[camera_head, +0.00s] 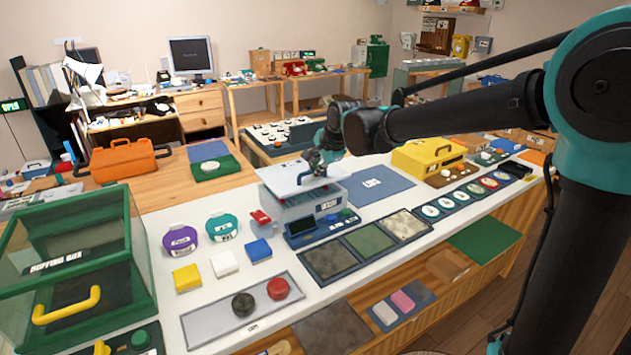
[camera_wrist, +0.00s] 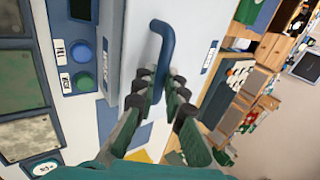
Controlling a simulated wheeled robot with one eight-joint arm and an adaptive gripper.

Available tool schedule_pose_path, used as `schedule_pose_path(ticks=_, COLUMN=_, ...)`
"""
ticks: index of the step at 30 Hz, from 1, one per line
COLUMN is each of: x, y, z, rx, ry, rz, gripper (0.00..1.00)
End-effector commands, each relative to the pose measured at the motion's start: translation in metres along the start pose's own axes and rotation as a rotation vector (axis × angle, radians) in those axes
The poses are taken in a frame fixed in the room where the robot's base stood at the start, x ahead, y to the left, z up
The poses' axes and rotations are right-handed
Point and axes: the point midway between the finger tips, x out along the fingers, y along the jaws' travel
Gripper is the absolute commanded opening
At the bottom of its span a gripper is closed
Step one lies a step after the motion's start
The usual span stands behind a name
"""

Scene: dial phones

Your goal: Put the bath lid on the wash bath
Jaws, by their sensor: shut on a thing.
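The wash bath (camera_head: 312,206) is a pale grey box on the white counter, with a blue control panel in front. The bath lid (camera_head: 279,178) is a pale plate over the top of the bath. I cannot tell whether it rests on the rim or hangs just above it. The lid with its blue bar handle (camera_wrist: 157,45) also shows in the wrist view. My gripper (camera_head: 317,168) is above the lid, and its fingers (camera_wrist: 158,88) are shut on the lower end of the handle. The fingers partly hide the handle.
A blue mat marked LID (camera_head: 370,184) lies bare right of the bath. Stone-like sample tiles (camera_head: 370,240) lie in front of it. A yellow case (camera_head: 428,157) stands at right, a green glazed box (camera_head: 80,265) at left.

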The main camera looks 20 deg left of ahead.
Motion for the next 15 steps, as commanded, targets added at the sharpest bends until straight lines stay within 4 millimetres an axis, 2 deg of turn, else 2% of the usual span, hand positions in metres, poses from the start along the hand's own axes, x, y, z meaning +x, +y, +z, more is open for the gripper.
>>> schedule_pose_path(ticks=9, x=0.029, y=0.021, z=0.0, rx=0.0, ry=0.0, rz=-0.001, gripper=0.0)
schedule_pose_path(ticks=15, x=0.031, y=0.022, z=0.0, rx=0.0, ry=0.0, rz=0.0, gripper=0.0)
